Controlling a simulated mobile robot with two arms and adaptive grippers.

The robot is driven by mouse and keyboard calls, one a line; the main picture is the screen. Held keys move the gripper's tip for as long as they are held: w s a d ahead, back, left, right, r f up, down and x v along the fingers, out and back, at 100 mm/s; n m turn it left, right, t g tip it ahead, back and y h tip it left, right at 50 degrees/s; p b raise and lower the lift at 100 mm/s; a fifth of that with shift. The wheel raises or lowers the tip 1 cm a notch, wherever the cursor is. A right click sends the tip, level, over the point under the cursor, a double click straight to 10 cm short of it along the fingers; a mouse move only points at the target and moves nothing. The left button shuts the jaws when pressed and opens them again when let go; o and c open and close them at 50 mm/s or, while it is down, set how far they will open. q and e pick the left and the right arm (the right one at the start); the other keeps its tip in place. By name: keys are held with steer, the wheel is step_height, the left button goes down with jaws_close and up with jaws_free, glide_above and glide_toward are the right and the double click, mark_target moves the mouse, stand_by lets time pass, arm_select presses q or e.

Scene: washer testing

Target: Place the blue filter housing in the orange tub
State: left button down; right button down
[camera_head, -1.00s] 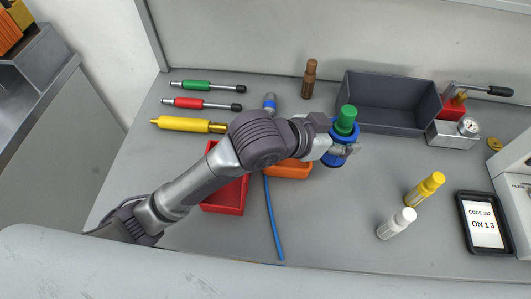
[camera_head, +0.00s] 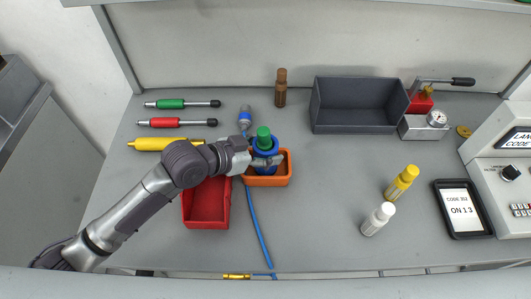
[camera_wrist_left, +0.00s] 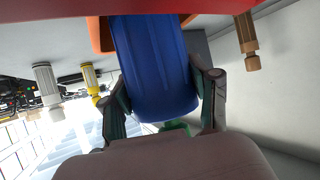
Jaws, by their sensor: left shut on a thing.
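The blue filter housing (camera_head: 265,146) has a green top and stands upright over the orange tub (camera_head: 268,181) in the head view. I cannot tell whether its base touches the tub floor. My left gripper (camera_head: 268,162) is shut on the housing, with a finger showing at its side. In the left wrist view the blue housing (camera_wrist_left: 158,70) fills the space between the two fingers of the left gripper (camera_wrist_left: 165,100). An edge of the orange tub (camera_wrist_left: 101,36) shows behind it. My right gripper is not in view.
A red bin (camera_head: 207,205) sits left of the tub, under my left arm. A grey bin (camera_head: 355,107) stands behind to the right. A blue hose (camera_head: 258,228) runs down the table front.

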arm_select(q)
steer(key=shift+f, duration=1)
steer(key=shift+c, duration=1.3)
jaws_free()
steer(key=shift+f, duration=0.2)
steer(key=shift+r, duration=0.15)
steer(key=b+v, duration=0.1)
steer(key=v, duration=1.1)
steer(key=shift+s, duration=0.1)
